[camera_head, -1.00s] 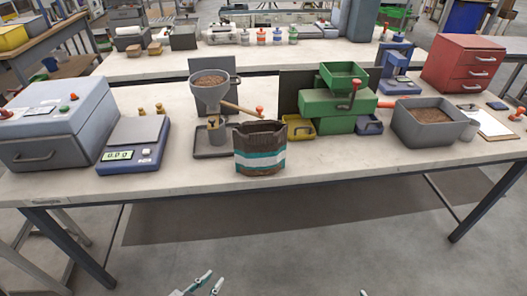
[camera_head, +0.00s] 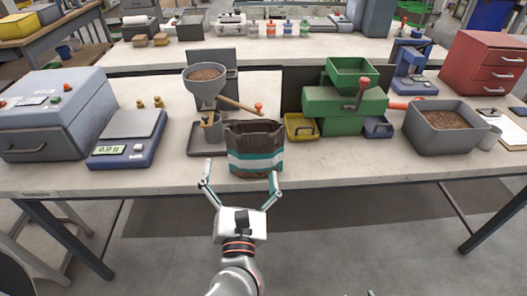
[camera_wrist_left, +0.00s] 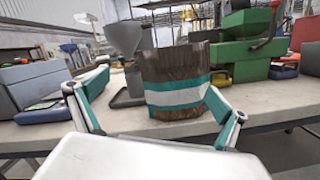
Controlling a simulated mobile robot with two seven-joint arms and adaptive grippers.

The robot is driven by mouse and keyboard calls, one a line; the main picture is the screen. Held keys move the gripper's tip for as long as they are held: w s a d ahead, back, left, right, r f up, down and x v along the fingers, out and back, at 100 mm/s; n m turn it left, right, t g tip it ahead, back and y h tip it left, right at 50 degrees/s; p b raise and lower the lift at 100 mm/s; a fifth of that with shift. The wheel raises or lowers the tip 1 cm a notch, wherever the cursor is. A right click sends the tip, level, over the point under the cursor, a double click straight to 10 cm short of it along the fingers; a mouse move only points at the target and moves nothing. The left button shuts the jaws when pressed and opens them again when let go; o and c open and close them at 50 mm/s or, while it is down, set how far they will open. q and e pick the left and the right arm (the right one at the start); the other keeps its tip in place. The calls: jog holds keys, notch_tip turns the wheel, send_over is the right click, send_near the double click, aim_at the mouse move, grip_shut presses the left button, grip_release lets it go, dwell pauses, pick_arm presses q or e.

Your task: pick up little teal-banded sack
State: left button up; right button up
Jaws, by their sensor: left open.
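The little sack (camera_head: 255,149) is brown with teal and white bands and stands upright near the bench's front edge, its top open. It also shows in the left wrist view (camera_wrist_left: 178,82), straight ahead of the fingers. My left gripper (camera_head: 240,184) is open and empty, in front of the sack and at the bench's front edge, with its two fingers spread wide towards the sack. In the left wrist view the left gripper (camera_wrist_left: 155,105) has a finger on either side of the picture. Whether the right fingertip touches the sack, I cannot tell.
A grey funnel on a stand (camera_head: 205,90) with a wooden-handled tool is just behind the sack. A blue scale (camera_head: 128,140) stands to the left. A green machine (camera_head: 345,105) with a yellow drawer (camera_head: 300,127) is close on the right. A pellet bin (camera_head: 447,128) is farther right.

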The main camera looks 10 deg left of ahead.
aim_at(249, 156)
pick_arm(q)
jog(key=w+n, duration=0.1)
jog(key=w, duration=0.2)
jog(key=w+f+n+g, duration=0.1)
jog(key=w+n, duration=0.1)
jog(key=w, duration=0.1)
jog(key=w+f+n+p, duration=0.1)
jog(key=w, duration=0.1)
jog(key=shift+w+a+f+g, duration=0.25)
jog(key=shift+w+g, duration=0.15)
jog(key=c, duration=1.6)
pick_arm(e)
jog(key=shift+w+d+r, duration=0.2)
jog(key=shift+w+r, duration=0.1)
jog(key=shift+r, duration=0.35)
